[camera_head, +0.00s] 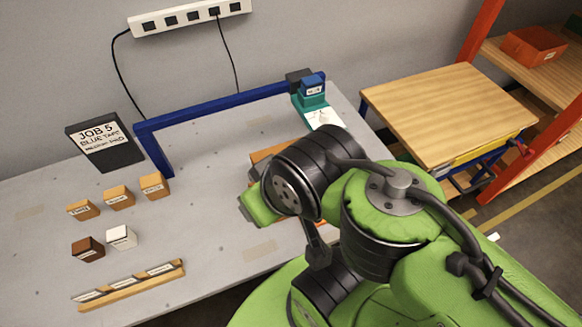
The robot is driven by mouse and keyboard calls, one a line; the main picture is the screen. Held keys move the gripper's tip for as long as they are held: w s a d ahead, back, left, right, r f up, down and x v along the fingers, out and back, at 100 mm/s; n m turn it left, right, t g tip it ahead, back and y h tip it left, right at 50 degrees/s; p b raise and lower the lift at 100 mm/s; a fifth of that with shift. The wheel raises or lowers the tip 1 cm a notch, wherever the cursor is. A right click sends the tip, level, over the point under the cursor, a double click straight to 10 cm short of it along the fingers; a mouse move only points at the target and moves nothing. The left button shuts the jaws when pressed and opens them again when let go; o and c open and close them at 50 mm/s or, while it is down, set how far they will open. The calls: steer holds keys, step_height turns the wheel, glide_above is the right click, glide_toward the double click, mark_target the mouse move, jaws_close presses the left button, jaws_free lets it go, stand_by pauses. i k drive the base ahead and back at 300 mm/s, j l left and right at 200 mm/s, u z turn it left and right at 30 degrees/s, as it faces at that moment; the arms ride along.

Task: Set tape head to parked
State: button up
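A blue gantry rail (215,106) spans the grey work table (220,235). At its right end sits a dark block with a blue labelled part (313,84) over a teal body (311,105); this may be the tape head, but its label is too small to read. A white piece (323,117) lies just below the teal body. My arm covers the table's right front. A green end part of the arm shows near the table's middle, left of the black joint. My gripper's fingers are hidden or cannot be made out, so I cannot tell whether they hold anything.
A dark sign (101,142) reads "JOB 5 BLUE TAPE", with a further line unclear. Three orange blocks (119,197), a brown block (88,249), a white block (121,237) and a labelled wooden rack (130,286) stand at left. A wooden-topped cart (450,115) stands right.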

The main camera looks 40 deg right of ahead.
mark_target(309, 108)
steer(key=z, duration=1.35)
